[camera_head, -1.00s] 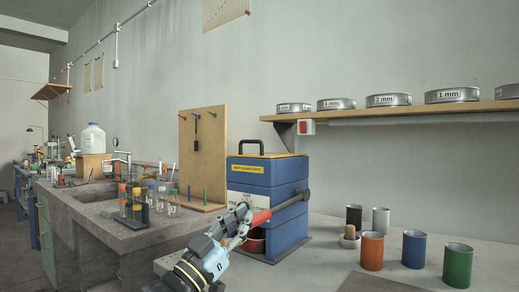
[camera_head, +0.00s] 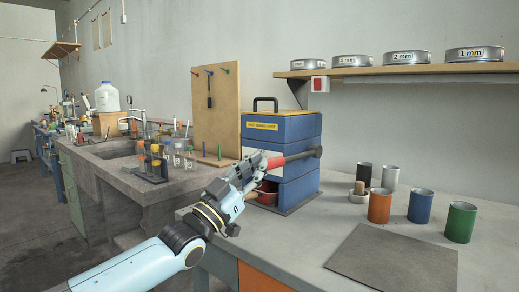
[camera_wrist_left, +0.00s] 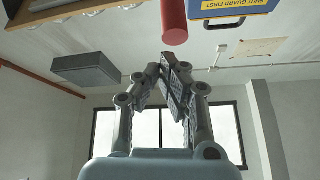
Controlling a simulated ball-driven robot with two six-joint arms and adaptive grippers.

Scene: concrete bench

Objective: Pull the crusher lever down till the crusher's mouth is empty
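The crusher (camera_head: 290,128) is a blue box with a black top handle and a yellow label; it also shows upside down at the top right of the left wrist view (camera_wrist_left: 243,20). Its lever (camera_head: 290,159) has a red grip at the left and a dark round right end, and lies slightly tilted across the front. My left gripper (camera_head: 262,168) is at the grip's left end. In the left wrist view the red grip (camera_wrist_left: 174,22) shows just beyond the fingertips (camera_wrist_left: 164,62), with no red between them. The fingers lean close together. The mouth is hidden. My right gripper is not in view.
A reddish tub (camera_head: 266,193) sits low in the crusher. Orange (camera_head: 380,206), blue (camera_head: 421,206) and green (camera_head: 460,222) cups stand at the right, behind a flat grey mat (camera_head: 395,262). A shelf (camera_head: 400,70) holds sieves above. A pegboard (camera_head: 216,105) stands behind left.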

